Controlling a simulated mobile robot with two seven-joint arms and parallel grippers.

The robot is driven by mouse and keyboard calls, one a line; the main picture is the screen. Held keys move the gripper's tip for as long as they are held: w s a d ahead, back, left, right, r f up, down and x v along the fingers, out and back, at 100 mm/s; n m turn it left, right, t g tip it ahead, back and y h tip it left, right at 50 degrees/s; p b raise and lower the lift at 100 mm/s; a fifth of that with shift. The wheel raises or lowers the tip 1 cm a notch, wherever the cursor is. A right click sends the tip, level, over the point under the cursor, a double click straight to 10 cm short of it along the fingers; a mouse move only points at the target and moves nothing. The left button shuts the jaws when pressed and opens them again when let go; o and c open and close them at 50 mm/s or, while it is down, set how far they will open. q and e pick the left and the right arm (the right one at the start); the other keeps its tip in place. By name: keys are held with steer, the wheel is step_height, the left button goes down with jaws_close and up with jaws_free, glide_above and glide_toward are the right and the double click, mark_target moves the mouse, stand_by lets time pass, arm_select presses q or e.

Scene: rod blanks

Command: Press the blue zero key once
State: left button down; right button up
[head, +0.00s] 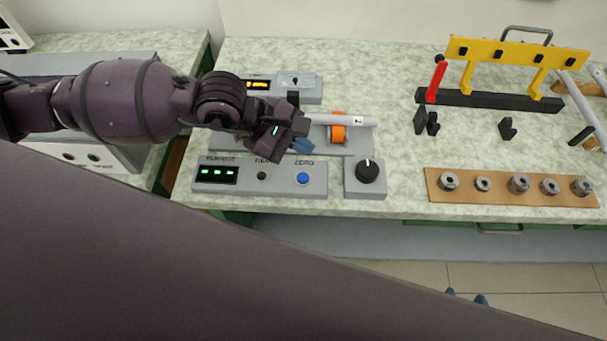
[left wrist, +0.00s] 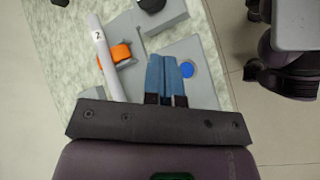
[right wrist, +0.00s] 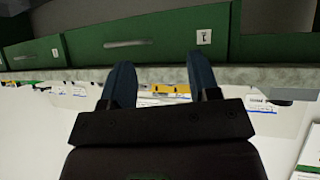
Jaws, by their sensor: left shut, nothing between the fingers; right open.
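The blue zero key (head: 303,179) is a round button at the right end of a grey panel box (head: 283,188) with a green-lit display (head: 217,173). In the left wrist view the key (left wrist: 187,69) shows just right of the fingertips. My left gripper (head: 304,146) is shut and empty, its blue fingertips behind the key in the head view. I cannot tell their exact height above the panel. My right gripper (right wrist: 160,65) is open and empty, facing green drawer fronts in its wrist view; I cannot make it out in the head view.
A grey rod (head: 342,120) lies across an orange-clamped holder (head: 338,134) close to the left gripper. A black knob box (head: 367,172) stands right of the panel. A tan board with metal collars (head: 470,200) and a yellow rack (head: 515,53) are further right.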

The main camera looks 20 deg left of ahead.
arm_select(q)
steer(key=b, duration=0.3)
glide_above(302, 180)
step_height(302, 180, down, 6)
steer(key=shift+f, duration=0.8)
steer(key=shift+f+b, duration=0.3)
steer(key=shift+b, duration=0.05)
arm_select(e)
steer(key=shift+w+a+f, duration=0.1)
steer(key=shift+w+f, duration=0.2)
steer(key=shift+f, duration=0.3)
steer(key=shift+w+f, duration=0.3)
steer(key=shift+f, duration=0.3)
steer(key=shift+s+a, duration=0.1)
steer(key=shift+a, duration=0.05)
steer(key=shift+d, duration=0.2)
steer(key=shift+a, duration=0.2)
arm_select(q)
steer(key=shift+f, duration=0.15)
arm_select(e)
steer(key=shift+f, duration=0.1)
arm_select(q)
steer(key=shift+f, duration=0.25)
arm_select(e)
steer(key=shift+s+d+f, duration=0.1)
steer(key=shift+d, duration=0.05)
